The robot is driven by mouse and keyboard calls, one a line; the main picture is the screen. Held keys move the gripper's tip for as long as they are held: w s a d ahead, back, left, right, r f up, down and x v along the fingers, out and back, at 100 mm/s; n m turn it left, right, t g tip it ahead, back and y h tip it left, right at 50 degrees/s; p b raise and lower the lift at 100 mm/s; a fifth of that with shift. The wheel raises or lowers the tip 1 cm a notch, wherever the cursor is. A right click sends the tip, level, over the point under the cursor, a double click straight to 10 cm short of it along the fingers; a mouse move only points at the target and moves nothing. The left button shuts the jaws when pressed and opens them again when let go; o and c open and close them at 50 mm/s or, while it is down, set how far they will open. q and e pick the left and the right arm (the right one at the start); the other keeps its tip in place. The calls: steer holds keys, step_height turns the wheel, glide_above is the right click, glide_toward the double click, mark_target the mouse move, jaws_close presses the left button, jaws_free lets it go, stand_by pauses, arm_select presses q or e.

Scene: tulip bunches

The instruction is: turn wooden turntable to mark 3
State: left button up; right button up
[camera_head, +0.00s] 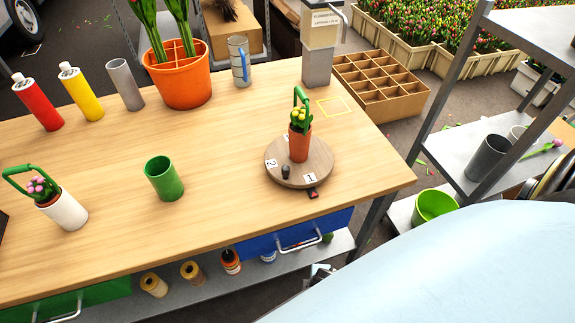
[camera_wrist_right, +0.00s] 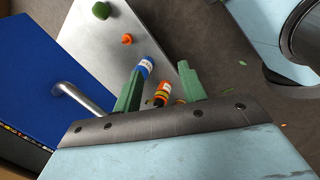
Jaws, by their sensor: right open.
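The round wooden turntable (camera_head: 322,160) sits near the right front of the table in the head view. A terracotta pot (camera_head: 299,146) with yellow tulips and a green handle stands on it. A dark knob (camera_head: 286,172) stands near its front edge. Label 1 (camera_head: 310,177) faces the red and black marker (camera_head: 312,193) on the table; label 2 (camera_head: 271,163) is at the left. Another label behind the pot is mostly hidden. My right gripper (camera_wrist_right: 161,66) is open in the right wrist view, with bottles on a lower shelf visible beyond its green fingers. My left gripper is not in view.
A blue drawer (camera_head: 290,235) with a metal handle is below the table edge under the turntable. A green cup (camera_head: 164,179) stands left of it. A yellow outlined square (camera_head: 336,107) lies behind it. My light-blue arm fills the bottom right.

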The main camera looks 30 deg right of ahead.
steer(key=w+a+r+n+t+h, duration=0.1)
steer(key=w+r+n, duration=0.25)
steer(key=r, duration=0.65)
steer(key=w+r+n+t+h, duration=0.1)
steer(key=w+r+n+t, duration=0.1)
steer(key=w+r, duration=0.5)
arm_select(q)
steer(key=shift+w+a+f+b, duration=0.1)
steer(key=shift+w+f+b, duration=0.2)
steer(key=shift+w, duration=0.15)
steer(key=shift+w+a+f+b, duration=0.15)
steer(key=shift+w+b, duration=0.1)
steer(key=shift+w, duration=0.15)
arm_select(e)
steer(key=n+t+h, duration=0.4)
steer(key=n+t, duration=0.1)
steer(key=n, duration=0.8)
glide_toward(285, 172)
steer(key=x, duration=1.1)
steer(key=shift+d+f, duration=0.1)
steer(key=shift+c, duration=0.3)
jaws_close()
